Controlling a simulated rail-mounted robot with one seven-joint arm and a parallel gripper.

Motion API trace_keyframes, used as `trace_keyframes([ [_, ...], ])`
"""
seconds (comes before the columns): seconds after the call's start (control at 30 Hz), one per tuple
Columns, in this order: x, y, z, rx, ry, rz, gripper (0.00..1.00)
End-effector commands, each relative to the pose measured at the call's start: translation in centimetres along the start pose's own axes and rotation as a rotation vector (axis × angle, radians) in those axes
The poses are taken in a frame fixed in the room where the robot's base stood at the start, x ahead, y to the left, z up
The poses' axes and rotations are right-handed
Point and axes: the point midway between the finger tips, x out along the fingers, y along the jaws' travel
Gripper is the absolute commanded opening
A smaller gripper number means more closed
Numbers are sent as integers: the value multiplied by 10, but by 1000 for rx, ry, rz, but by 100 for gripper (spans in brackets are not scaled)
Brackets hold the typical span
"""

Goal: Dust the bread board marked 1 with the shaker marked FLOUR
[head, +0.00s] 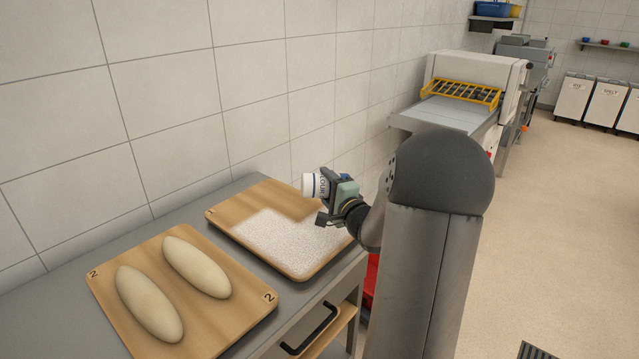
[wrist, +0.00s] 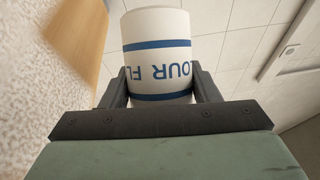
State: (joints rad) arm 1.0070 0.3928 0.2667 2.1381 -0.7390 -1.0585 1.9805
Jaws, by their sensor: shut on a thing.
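The flour shaker (head: 309,186) is white with blue bands and blue lettering. My gripper (head: 327,187) is shut on it and holds it tipped on its side above a wooden board. In the wrist view the shaker (wrist: 158,50) sits between both fingers (wrist: 160,84), with part of the word FLOUR showing. The board below (head: 235,200) carries a wide patch of white flour (head: 285,242) over its middle and right part; bare wood shows at its far left end.
A second board (head: 215,325), marked 2, lies nearer on the same grey counter (head: 130,237) with two pale loaves (head: 150,303) on it. A tiled wall runs behind the counter. A machine with a yellow guard (head: 460,93) stands farther back. Open floor lies right.

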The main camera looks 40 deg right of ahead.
Motion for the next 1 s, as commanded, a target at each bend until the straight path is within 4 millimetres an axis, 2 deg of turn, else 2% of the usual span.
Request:
trace_keyframes([
  [0.03, 1, -10, 1, -84, -2, 32, 27],
  [0.33, -1, -21, -3, -706, -2, 290, 27],
  [0.8, -14, -51, -35, -1366, 2, 561, 27],
  [1.0, -17, -60, -42, -1499, 2, 618, 27],
])
